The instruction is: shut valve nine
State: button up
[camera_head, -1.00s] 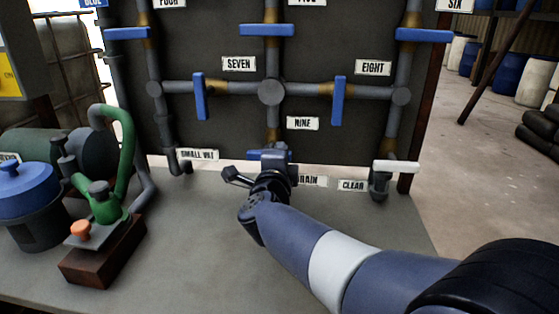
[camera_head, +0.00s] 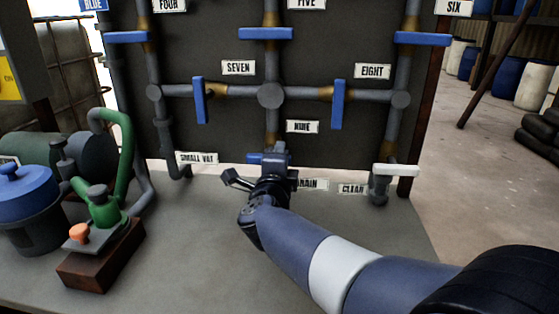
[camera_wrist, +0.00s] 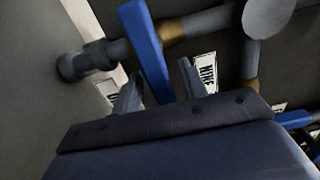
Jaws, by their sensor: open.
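Valve nine's blue handle (camera_head: 254,158) sits low on the middle vertical pipe, below the NINE label (camera_head: 302,127). It lies across its pipe; in the head view my gripper (camera_head: 273,160) hides its right part. In the wrist view the turned picture shows the blue handle (camera_wrist: 143,42) crossing the pipe, with the NINE label (camera_wrist: 204,73) beside it. My gripper (camera_wrist: 160,73) is open, one finger on each side of the handle. I cannot tell whether either finger touches it.
Blue handles of valves seven (camera_head: 200,100) and eight (camera_head: 338,104) stand above on either side. A white handle (camera_head: 396,170) is at the right by the CLEAN label. A green pump (camera_head: 103,205) and blue-lidded pot (camera_head: 25,195) stand left.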

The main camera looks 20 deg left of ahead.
jog(key=p+v, duration=0.2)
jog(key=v, duration=0.8)
jog(key=shift+s, duration=0.4)
jog(key=b+x, duration=0.2)
jog(key=x, duration=0.8)
jog(key=shift+w, duration=0.4)
jog(key=shift+r, duration=0.15)
